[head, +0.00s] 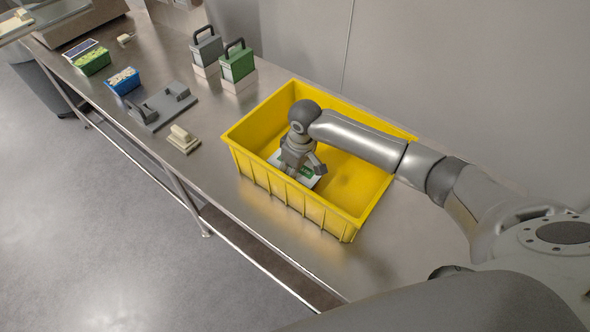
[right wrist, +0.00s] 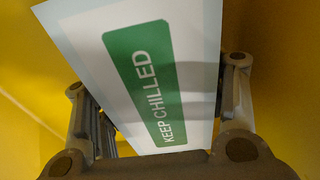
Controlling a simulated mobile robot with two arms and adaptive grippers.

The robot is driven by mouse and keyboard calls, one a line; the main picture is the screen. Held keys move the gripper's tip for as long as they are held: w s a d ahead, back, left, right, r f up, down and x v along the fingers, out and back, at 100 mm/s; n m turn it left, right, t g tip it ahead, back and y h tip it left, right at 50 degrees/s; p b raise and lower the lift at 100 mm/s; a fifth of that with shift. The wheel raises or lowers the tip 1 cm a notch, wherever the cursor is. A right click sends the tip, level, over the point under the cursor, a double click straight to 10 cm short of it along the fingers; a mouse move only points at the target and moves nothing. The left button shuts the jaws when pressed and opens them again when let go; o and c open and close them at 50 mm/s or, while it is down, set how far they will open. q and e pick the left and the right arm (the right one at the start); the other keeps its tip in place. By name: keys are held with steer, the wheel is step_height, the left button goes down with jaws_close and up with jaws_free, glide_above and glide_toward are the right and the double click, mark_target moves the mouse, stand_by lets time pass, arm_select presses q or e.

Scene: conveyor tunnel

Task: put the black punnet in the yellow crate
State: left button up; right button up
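My right gripper (head: 298,172) is down inside the yellow crate (head: 335,213), near its left end. A white card with a green KEEP CHILLED label (right wrist: 150,75) lies between its fingers, which are spread wide along both sides of the card. The card also shows under the gripper in the head view (head: 311,181). I cannot tell whether the fingers press on it. No black sides show, so I cannot tell whether it tops the black punnet. My left gripper is not in view.
A green punnet (head: 94,64) and a blue punnet (head: 124,82) stand at the table's far left. A grey fixture (head: 160,106) and a small pale block on a base (head: 182,139) lie nearer the crate. Grey (head: 207,48) and green (head: 238,65) handled boxes stand behind.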

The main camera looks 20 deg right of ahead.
steer(key=o, duration=0.4)
steer(key=shift+c, duration=0.2)
steer(key=shift+r, duration=0.15)
steer(key=r, duration=0.4)
steer(key=s+r, duration=0.1)
steer(key=r, duration=0.7)
steer(key=shift+s+d, duration=0.15)
steer(key=shift+d, duration=0.2)
